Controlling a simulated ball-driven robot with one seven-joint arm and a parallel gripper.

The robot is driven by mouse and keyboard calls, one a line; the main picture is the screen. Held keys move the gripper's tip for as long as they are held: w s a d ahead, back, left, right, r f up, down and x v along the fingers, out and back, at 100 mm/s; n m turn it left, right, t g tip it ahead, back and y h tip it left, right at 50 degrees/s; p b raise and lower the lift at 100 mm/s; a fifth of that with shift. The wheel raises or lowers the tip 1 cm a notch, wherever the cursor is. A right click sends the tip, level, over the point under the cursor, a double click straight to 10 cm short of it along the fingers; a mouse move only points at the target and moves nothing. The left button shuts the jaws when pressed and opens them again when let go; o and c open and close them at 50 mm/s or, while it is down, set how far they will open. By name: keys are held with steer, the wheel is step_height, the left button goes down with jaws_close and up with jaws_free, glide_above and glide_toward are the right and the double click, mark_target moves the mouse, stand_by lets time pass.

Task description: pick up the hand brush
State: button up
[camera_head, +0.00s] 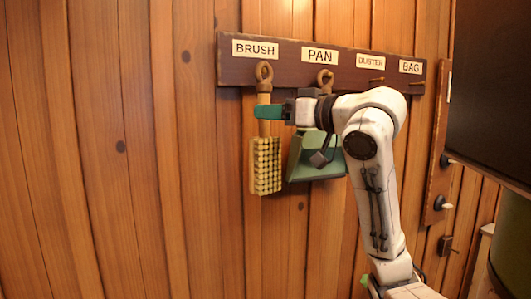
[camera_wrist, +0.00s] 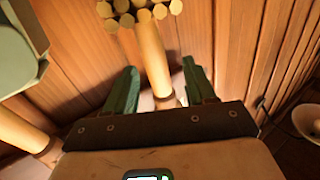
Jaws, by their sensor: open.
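The hand brush (camera_head: 267,168) hangs by a loop from a peg under the BRUSH label, its bristle block pointing down. My gripper (camera_head: 257,112) is at the upper part of its handle, below the loop. In the wrist view, the brush's pale wooden handle (camera_wrist: 151,55) runs between the two green fingers of my gripper (camera_wrist: 159,68). The fingers are apart, one on each side of the handle, with gaps showing. The bristle block's end shows at the top of that view.
A green dustpan (camera_head: 312,160) hangs under the PAN label, close right of the brush and partly behind my arm. The dark label board (camera_head: 228,70) runs along the plank wall. A dark panel (camera_head: 500,90) stands at right. The wall left of the brush is clear.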

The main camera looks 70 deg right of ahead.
steer(key=shift+x, duration=1.4)
steer(key=shift+c, duration=0.2)
jaws_close()
